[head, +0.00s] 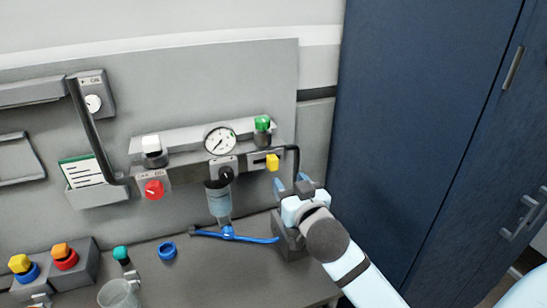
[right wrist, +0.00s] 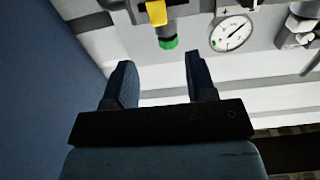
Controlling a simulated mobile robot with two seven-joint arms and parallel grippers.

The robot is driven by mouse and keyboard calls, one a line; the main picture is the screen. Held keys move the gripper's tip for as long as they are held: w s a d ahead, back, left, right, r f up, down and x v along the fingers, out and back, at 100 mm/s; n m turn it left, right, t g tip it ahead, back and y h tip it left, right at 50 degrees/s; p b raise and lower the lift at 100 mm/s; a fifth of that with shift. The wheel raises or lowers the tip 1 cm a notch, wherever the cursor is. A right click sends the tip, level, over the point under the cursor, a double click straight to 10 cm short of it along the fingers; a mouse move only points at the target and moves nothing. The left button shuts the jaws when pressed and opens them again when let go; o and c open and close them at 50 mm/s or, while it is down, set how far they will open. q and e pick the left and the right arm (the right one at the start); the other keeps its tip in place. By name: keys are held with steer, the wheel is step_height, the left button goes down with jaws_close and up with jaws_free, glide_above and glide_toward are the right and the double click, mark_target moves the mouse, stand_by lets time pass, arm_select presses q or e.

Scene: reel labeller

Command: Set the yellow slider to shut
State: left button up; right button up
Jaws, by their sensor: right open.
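The yellow slider (head: 272,161) is a small yellow knob on a grey plate with a dark slot, on the panel below the green knob. It appears at the right end of the plate; its markings are too small to read. It also shows at the top of the right wrist view (right wrist: 157,12). My right gripper (head: 291,181) is open and empty, just below and right of the slider and apart from it. In the right wrist view its two fingers (right wrist: 158,68) are spread, with the slider beyond the gap. My left gripper is not in view.
A round gauge (head: 220,140), a green knob (head: 262,124), a red knob (head: 154,188) and a black dial (head: 226,173) crowd the panel. A blue-handled tool (head: 235,236) lies below. A blue cabinet (head: 425,120) stands right.

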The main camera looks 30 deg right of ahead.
mark_target(275, 161)
steer(key=p+x, duration=0.2)
steer(key=x, duration=0.7)
steer(key=shift+w+d, duration=0.1)
steer(key=shift+w, duration=0.2)
steer(key=shift+w+d+f, duration=0.1)
steer(key=shift+w, duration=0.35)
